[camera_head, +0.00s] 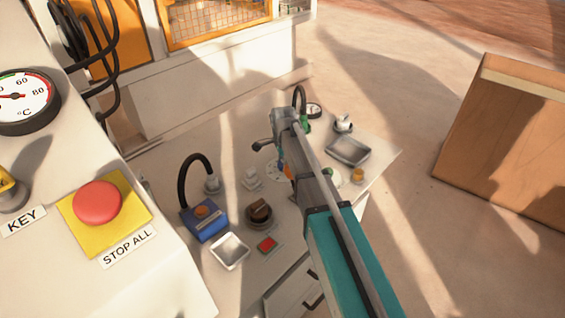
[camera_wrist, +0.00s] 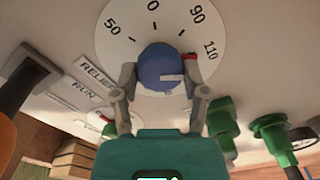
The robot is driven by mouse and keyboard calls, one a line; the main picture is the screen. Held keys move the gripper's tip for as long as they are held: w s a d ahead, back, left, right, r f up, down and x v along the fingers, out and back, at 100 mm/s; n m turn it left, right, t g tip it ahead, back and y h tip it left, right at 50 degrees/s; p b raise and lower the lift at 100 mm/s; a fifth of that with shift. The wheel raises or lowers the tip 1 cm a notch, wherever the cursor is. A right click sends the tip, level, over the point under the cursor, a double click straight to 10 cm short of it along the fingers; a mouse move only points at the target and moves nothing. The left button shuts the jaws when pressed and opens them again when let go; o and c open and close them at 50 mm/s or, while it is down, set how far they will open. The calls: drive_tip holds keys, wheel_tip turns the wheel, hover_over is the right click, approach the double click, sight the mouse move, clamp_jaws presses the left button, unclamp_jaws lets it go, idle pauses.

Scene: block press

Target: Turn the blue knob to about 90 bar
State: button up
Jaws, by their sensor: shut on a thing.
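The blue knob (camera_wrist: 161,68) sits on a round white dial (camera_wrist: 118,38) in the wrist view. The dial reads 50, 90 and 110, with a number ending in 0 at the top, partly cut off. My gripper (camera_wrist: 160,75) is shut on the knob, with one finger at its left and one at its right. A white line on the knob's face runs toward the right finger. A small red mark shows beside that finger, below the 90. In the head view the dial (camera_head: 272,168) is partly hidden by my arm, and the knob's setting cannot be read there.
RELIEF (camera_wrist: 98,75) and RUN labels lie left of the dial. Green fittings (camera_wrist: 222,120) stand close at the right. On the bench are a blue box (camera_head: 205,224), a brown knob (camera_head: 260,211), a red button (camera_head: 267,244) and metal trays (camera_head: 348,150). A red stop button (camera_head: 97,203) is nearer.

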drive_tip(key=n, duration=0.4)
drive_tip(key=shift+n, duration=0.4)
drive_tip(key=n, duration=0.5)
idle(0.4)
drive_tip(key=o, duration=1.2)
drive_tip(key=shift+c, duration=0.2)
drive_tip(key=shift+r, duration=0.1)
wheel_tip(320, 180, up, 21)
drive_tip(key=p, duration=2.1)
drive_tip(key=shift+r+p, duration=0.45)
drive_tip(key=shift+p, duration=0.1)
